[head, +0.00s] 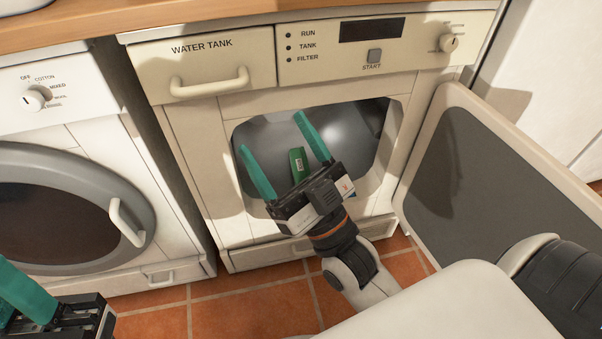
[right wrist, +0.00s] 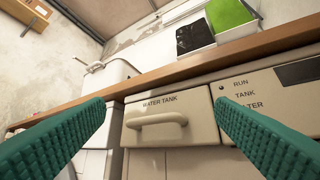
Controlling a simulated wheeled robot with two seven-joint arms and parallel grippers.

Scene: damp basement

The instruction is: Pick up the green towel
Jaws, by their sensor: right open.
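My right gripper (head: 272,132) is open in front of the dryer's opening, its two teal fingers apart and pointing toward the drum. A small dark green thing with a pale mark (head: 298,160) shows between the fingers, apparently inside the drum. I cannot tell whether it is cloth, and the gripper hides its lower end. In the right wrist view, the open fingers (right wrist: 160,105) have nothing between them. My left gripper (head: 30,295) is partly cut off at lower left.
The dryer (head: 215,107) has its door (head: 480,170) swung open to the right. A washing machine (head: 72,133) with a shut round door stands at left. The wooden worktop (head: 120,22) runs above both. A black thing (right wrist: 195,37) sits beside the bright green one.

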